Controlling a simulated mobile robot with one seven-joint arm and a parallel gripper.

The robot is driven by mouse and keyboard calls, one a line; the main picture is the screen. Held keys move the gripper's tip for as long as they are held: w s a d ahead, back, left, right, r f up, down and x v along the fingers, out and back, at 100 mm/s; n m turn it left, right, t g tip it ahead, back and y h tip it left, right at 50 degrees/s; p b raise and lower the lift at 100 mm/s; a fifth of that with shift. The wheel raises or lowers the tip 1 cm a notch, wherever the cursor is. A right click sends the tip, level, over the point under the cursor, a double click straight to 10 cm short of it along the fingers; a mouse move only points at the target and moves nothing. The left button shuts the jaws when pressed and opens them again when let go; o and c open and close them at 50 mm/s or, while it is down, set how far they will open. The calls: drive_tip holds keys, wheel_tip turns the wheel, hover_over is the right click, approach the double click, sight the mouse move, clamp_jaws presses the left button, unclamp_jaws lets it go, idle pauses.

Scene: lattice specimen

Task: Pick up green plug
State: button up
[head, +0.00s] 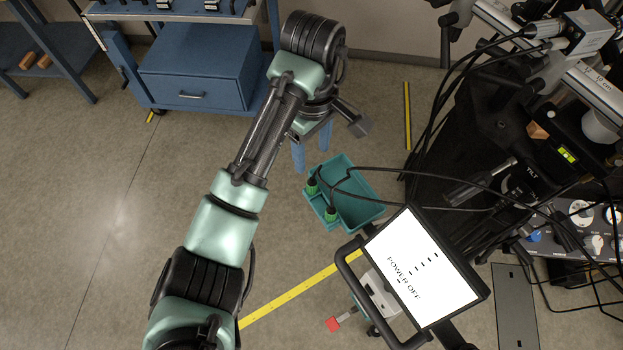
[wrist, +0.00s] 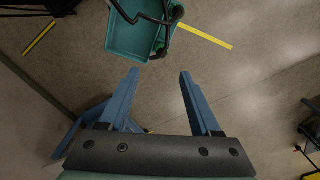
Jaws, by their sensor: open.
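Two green plugs on black cables are at the left side of a teal tray (head: 362,205): an upper green plug (head: 311,187) and a lower green plug (head: 331,212). My gripper (head: 312,150) is open and empty, its blue fingers above and left of the tray in the head view. In the wrist view the teal tray (wrist: 122,42) is at the top, beyond the open fingertips (wrist: 159,74). One green plug (wrist: 178,12) shows there at the tray's right edge; the other is small and dark. Nothing is between the fingers.
Black cables run from the tray to a dark equipment cart (head: 480,130) at the right. A tilted screen (head: 424,267) reading "POWER OFF" stands close below the tray. A blue drawer cabinet (head: 205,72) is at the back left. The floor left of the tray is clear.

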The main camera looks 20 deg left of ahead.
hover_over(312, 183)
drive_tip(key=f, duration=0.5)
drive_tip(key=shift+w+f, duration=0.4)
drive_tip(key=shift+s+f+p, duration=0.2)
drive_tip(key=shift+f+p, duration=0.25)
drive_tip(key=shift+f, duration=1)
drive_tip(key=shift+s+f+p, duration=0.15)
drive_tip(key=shift+f+p, duration=0.3)
drive_tip(key=shift+f, duration=0.95)
clamp_jaws()
